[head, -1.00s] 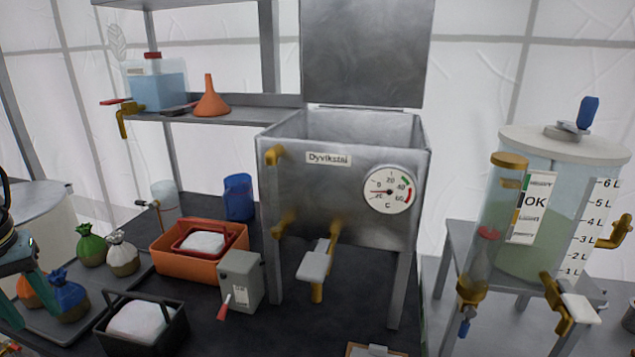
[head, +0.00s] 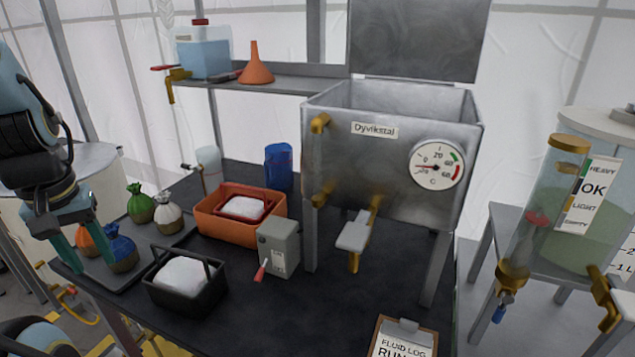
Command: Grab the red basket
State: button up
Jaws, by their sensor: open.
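The red basket (head: 267,214) sits inside an orange tub (head: 208,222) on the dark table, with a white block (head: 243,207) in it. My gripper (head: 82,259) is at the left of the view, pointing down, with its teal fingers apart. It is beside the orange and blue sacks at the tray's left end, well to the left of the red basket.
A black basket (head: 188,293) with a white block stands in front of the tub, and a grey lever box (head: 279,248) at its right. Several sacks stand on a tray (head: 165,238). A blue cup (head: 279,167) and a metal tank (head: 335,140) stand behind and right.

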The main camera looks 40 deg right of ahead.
aim_at(250, 209)
jog(key=k+j, duration=0.1)
jog(key=j, duration=0.3)
jog(key=k+j+z, duration=0.15)
jog(key=j, duration=0.25)
jog(key=i+j+z, duration=0.2)
jog(key=j, duration=0.35)
jog(key=j+z, duration=0.15)
jog(key=j, duration=0.4)
jog(key=i+j+z, duration=0.2)
jog(key=i, duration=0.15)
jog(key=i+j+z, duration=0.2)
jog(key=i+l, duration=0.15)
jog(key=i, duration=0.3)
